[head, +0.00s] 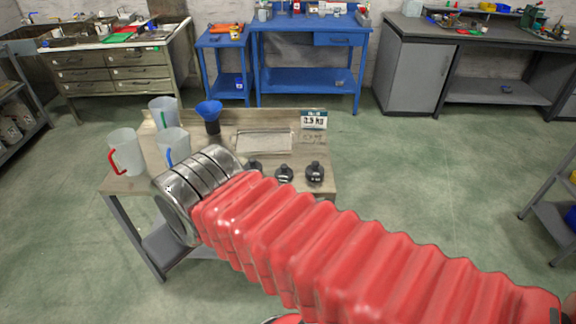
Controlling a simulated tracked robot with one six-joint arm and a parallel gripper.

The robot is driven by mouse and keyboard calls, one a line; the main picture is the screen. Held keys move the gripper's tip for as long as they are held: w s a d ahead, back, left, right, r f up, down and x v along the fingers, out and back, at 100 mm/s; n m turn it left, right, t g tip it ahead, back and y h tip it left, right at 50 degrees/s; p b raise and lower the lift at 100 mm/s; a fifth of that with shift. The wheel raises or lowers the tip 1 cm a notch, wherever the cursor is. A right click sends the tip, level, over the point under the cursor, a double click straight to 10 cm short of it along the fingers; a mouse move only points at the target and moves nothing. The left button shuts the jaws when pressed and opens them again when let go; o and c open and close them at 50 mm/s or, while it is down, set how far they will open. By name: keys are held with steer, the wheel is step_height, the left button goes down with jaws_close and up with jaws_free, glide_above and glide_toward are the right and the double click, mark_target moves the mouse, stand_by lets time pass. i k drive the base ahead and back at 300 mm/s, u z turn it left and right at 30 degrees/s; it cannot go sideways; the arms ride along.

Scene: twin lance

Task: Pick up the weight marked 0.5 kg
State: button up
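Three small black weights stand near the front right of the wooden table (225,128) in the head view. The left weight (254,165) is partly hidden by my arm. The middle weight (284,174) and the right weight (315,173) show more fully. Any marks on them are too small to read. A sign (313,120) at the table's back right appears to read 0.5 KG. My arm, with red bellows and silver rings, reaches over the table's front left. My gripper's fingers do not show.
A shallow tray (263,151) lies behind the weights. A red-handled jug (127,152), a green-handled jug (164,111), a blue-handled jug (174,146) and a blue funnel (209,110) on a dark bottle stand left. The floor right of the table is clear.

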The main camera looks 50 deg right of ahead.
mark_target(283, 174)
steer(key=z, duration=0.6)
steer(key=i, duration=1.25)
steer(key=z, duration=0.55)
